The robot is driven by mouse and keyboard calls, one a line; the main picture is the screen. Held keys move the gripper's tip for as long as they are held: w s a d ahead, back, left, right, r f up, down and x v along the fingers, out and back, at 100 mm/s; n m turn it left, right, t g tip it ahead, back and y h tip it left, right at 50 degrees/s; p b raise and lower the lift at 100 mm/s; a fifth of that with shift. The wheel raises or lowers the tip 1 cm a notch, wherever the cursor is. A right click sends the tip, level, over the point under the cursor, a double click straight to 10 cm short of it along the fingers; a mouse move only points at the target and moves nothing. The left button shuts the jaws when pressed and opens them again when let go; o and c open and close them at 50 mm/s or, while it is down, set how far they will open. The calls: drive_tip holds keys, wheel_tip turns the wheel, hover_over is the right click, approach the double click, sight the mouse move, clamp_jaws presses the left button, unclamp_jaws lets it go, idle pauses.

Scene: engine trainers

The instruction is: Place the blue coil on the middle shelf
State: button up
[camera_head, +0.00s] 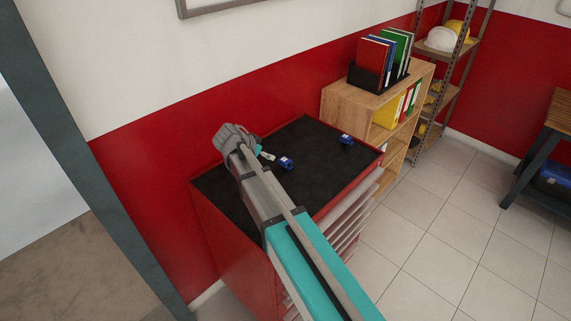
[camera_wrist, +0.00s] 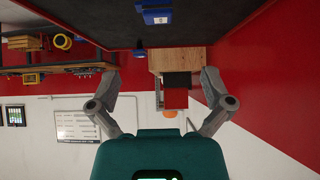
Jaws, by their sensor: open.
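Two small blue coil-like objects lie apart on the black top of the red tool cabinet: a nearer one (camera_head: 285,163) and a farther one (camera_head: 347,140). The upside-down wrist view also shows the nearer (camera_wrist: 157,17) and the farther (camera_wrist: 116,78). My gripper (camera_wrist: 160,77) is open and empty, its fingers spread wide. In the head view my gripper (camera_head: 268,155) is above the cabinet top, close to the nearer blue object. A wooden shelf unit (camera_head: 352,108) and a metal rack (camera_head: 436,85) stand beyond; which holds the middle shelf is unclear.
The cabinet top (camera_head: 315,135) is otherwise clear. Books in a black holder (camera_head: 375,80) stand on the wooden unit, with binders (camera_head: 390,110) below. Helmets (camera_head: 441,39) sit on the metal rack. A wooden table (camera_head: 562,112) is at right; the tiled floor between is free.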

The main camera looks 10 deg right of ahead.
sight(285, 160)
drive_tip(key=shift+d+f, duration=0.1)
drive_tip(key=shift+f, duration=0.05)
drive_tip(key=b+x, duration=0.5)
drive_tip(key=x, duration=0.2)
drive_tip(key=shift+w+f, duration=0.1)
drive_tip(key=shift+f, duration=0.05)
drive_tip(key=shift+w+d+f+b, duration=0.2)
drive_tip(key=shift+d+f+b, duration=0.15)
drive_tip(key=shift+b, duration=0.2)
drive_tip(key=shift+d, duration=0.1)
drive_tip(key=shift+b+x, duration=1.75)
drive_tip(key=shift+x, duration=0.8)
drive_tip(key=shift+d+r, duration=0.1)
drive_tip(key=c, duration=1.3)
